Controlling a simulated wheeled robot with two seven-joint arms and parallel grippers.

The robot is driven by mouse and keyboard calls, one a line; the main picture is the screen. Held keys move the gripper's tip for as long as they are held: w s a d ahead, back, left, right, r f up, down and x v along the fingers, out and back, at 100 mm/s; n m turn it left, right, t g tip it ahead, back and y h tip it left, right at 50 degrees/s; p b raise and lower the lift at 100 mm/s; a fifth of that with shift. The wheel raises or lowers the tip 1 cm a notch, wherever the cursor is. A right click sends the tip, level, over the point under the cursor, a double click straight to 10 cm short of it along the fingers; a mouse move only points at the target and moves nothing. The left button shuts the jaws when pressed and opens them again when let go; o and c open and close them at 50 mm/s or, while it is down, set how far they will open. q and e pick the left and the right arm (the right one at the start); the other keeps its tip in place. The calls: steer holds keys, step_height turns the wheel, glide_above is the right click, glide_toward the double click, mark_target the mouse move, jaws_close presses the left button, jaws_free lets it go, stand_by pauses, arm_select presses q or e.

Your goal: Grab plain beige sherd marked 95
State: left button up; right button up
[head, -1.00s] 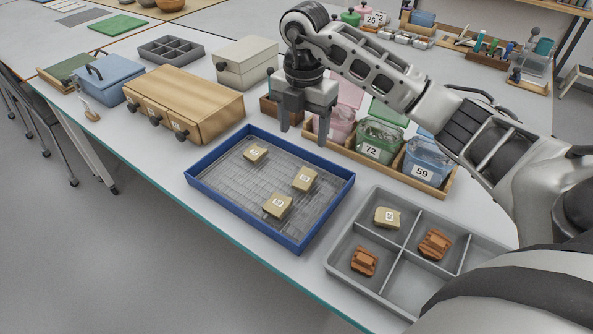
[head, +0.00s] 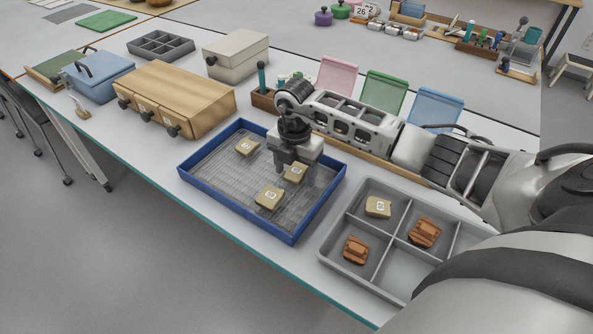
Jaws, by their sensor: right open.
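Three beige sherds with small white labels lie in the blue-rimmed tray (head: 219,218): one at the back left (head: 247,147), one at the front (head: 269,197) and one at the right (head: 295,172). The label numbers are too small to read surely, so I cannot tell which is 95. My right gripper (head: 294,180) is open and low over the tray, its fingers pointing down about the right-hand sherd, which it partly hides. I cannot tell whether the fingers touch it. My left gripper is not in view.
A grey divided tray (head: 338,262) at the right holds another beige sherd (head: 378,207) and two orange-brown pieces (head: 425,232). A wooden drawer box (head: 185,95) stands left of the blue tray.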

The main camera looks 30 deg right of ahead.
steer(key=c, duration=1.1)
